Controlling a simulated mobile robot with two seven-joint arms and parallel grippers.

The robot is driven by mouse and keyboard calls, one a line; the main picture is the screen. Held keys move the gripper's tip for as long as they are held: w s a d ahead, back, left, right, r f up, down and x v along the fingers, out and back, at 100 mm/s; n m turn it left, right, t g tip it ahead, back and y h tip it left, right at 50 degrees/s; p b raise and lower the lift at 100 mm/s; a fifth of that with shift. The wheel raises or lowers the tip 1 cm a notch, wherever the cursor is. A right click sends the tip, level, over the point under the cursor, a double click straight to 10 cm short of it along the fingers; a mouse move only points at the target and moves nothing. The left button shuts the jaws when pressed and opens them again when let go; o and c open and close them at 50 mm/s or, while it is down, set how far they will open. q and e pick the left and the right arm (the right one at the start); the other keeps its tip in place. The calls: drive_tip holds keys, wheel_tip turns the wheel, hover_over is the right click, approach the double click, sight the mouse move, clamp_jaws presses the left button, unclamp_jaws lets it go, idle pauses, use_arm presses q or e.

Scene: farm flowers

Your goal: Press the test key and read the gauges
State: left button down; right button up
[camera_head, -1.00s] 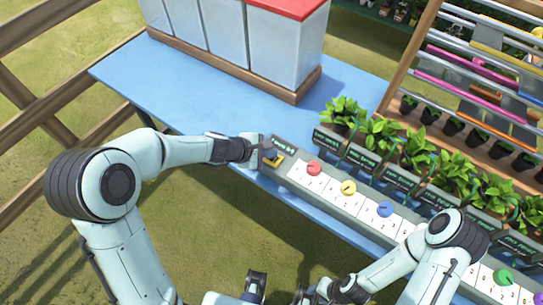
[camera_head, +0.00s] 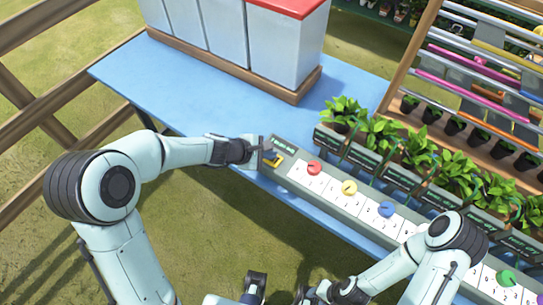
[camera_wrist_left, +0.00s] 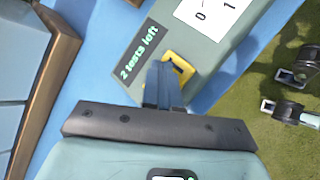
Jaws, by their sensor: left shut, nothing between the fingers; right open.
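The yellow test key (camera_head: 274,160) sits at the left end of a long grey panel (camera_head: 288,146). My left gripper (camera_head: 264,153) is shut and empty, its fingertips at the key. In the left wrist view the shut fingers (camera_wrist_left: 163,82) overlap the yellow key (camera_wrist_left: 181,68) and hide part of it; I cannot tell how far it is pressed. The display (camera_wrist_left: 138,53) beside it reads "2 tests left". Dark gauge displays (camera_head: 328,138) front the planters; their text is too small to read. My right gripper (camera_head: 304,292) is open, low and away from the panel.
Red (camera_head: 313,168), yellow (camera_head: 349,188), blue (camera_head: 386,209) and green (camera_head: 506,277) knobs sit on numbered white scales along the panel. My right forearm hides part of it. Leafy planters stand behind. A red-topped grey bin (camera_head: 285,45) stands on the blue table (camera_head: 190,95).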

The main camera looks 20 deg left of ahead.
drive_tip(key=shift+r, duration=0.1)
use_arm(q)
drive_tip(key=shift+r+p, duration=0.7)
drive_tip(key=shift+r, duration=0.15)
use_arm(e)
drive_tip(key=shift+w+r, duration=0.3)
drive_tip(key=shift+r, duration=0.35)
use_arm(q)
wheel_tip(320, 180, up, 3)
drive_tip(key=shift+f+p, duration=0.1)
drive_tip(key=shift+p, duration=0.95)
wheel_tip(320, 180, up, 2)
drive_tip(key=shift+r+p, duration=0.1)
drive_tip(key=shift+p, duration=0.7)
use_arm(e)
drive_tip(key=r, duration=0.1)
drive_tip(key=w+r, duration=0.1)
drive_tip(key=r, duration=0.1)
drive_tip(key=w+r, duration=0.1)
drive_tip(key=shift+w+r, duration=0.1)
drive_tip(key=shift+r, duration=0.1)
